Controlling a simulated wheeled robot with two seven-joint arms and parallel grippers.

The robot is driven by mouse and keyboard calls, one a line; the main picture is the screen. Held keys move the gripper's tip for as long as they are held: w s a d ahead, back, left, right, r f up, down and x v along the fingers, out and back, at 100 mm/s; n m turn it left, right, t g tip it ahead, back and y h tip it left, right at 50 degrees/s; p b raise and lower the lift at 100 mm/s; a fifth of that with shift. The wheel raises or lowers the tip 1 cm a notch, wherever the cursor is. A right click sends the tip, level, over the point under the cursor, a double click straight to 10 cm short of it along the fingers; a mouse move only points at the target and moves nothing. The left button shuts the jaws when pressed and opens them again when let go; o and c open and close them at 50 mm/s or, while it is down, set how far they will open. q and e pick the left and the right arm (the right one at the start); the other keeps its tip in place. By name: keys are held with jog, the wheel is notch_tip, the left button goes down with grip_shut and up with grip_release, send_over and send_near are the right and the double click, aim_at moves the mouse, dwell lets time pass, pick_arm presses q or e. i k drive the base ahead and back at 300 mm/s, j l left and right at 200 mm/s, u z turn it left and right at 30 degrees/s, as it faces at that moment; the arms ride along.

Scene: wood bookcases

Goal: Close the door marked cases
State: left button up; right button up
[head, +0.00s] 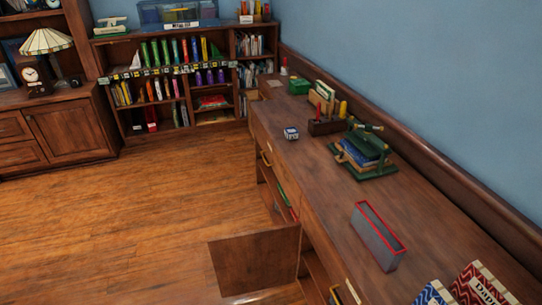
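A brown wooden door (255,262) stands swung open from the front of the long wooden cabinet (330,190) on the right. It sticks out to the left over the floor, and dark shelf openings show behind and beside it. I cannot read any mark on the door from here. Neither of my grippers is in view.
A bookcase (180,75) stands at the back. The wooden floor (130,220) on the left is clear.

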aim_at(253, 260)
jog(key=i+j+u, duration=0.15)
jog(key=j+u, duration=0.15)
jog(key=j, duration=0.15)
jog(key=i+j+u, duration=0.55)
jog(key=j, duration=0.15)
jog(key=i+j+u, duration=0.65)
jog(key=i, duration=0.4)
jog(key=i+z, duration=0.3)
jog(key=z, duration=0.2)
jog(key=i+z, duration=0.35)
jog(key=z, duration=0.15)
jog(key=i+j+z, duration=0.25)
jog(key=z, duration=0.25)
jog(key=i+z, duration=0.15)
jog(key=z, duration=0.3)
jog(key=i+j+z, duration=0.15)
jog(key=z, duration=0.3)
jog(key=i+j+z, duration=0.15)
jog(key=z, duration=0.3)
jog(key=i+j+z, duration=0.15)
jog(key=z, duration=0.3)
jog(key=i+j+z, duration=0.15)
jog(key=z, duration=0.25)
jog(key=i+j+z, duration=0.15)
jog(key=j+z, duration=0.2)
jog(key=i+j+z, duration=0.1)
jog(key=j+z, duration=0.5)
jog(key=z, duration=0.2)
